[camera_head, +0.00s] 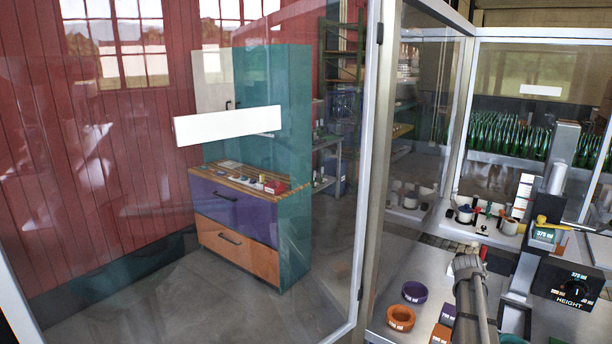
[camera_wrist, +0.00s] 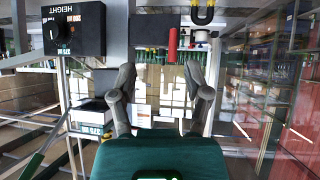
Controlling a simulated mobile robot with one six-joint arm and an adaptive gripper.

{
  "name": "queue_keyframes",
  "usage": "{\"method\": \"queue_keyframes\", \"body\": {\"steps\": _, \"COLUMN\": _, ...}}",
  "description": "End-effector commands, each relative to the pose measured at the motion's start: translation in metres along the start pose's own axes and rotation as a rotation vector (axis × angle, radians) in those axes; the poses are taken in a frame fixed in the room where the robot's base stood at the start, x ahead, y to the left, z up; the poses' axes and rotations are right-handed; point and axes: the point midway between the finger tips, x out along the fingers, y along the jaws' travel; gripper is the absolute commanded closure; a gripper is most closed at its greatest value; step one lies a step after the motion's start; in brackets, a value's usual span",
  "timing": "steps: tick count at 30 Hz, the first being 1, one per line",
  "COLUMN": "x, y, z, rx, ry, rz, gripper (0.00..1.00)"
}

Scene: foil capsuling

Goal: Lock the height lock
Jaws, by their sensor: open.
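A black box (camera_head: 573,288) marked HEIGHT, with a round knob and a 375 ml mark, stands at the right of the head view. It shows upside down at the top left of the wrist view (camera_wrist: 88,38). A yellow lever (camera_head: 550,224) sits above it on the upright column, beside a small 375 ml display (camera_head: 544,235). I cannot tell for sure which part is the height lock. My gripper (camera_wrist: 160,76) is open and empty in the wrist view, its fingers apart from the box. In the head view my arm stands left of the box.
A purple ring (camera_head: 414,292) and an orange ring (camera_head: 400,318) lie on the bench left of my arm. A red cylinder (camera_wrist: 172,45) shows beyond my fingers. Green bottles (camera_head: 500,135) stand in rows behind. Glass panels and metal frame posts (camera_head: 368,170) enclose the bench.

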Motion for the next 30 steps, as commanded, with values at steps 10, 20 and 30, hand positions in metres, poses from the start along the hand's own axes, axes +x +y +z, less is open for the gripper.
{"method": "queue_keyframes", "body": {"steps": 10, "x": -0.087, "y": -0.08, "z": 0.15, "rx": -0.184, "ry": -0.3, "rz": -0.108, "gripper": 0.38}}
{"method": "queue_keyframes", "body": {"steps": 20, "x": -0.189, "y": -0.124, "z": 0.289, "rx": -0.424, "ry": -0.593, "rz": -0.259, "gripper": 0.38}}
{"method": "queue_keyframes", "body": {"steps": 30, "x": -0.277, "y": -0.132, "z": 0.388, "rx": -0.653, "ry": -0.819, "rz": -0.408, "gripper": 0.38}}
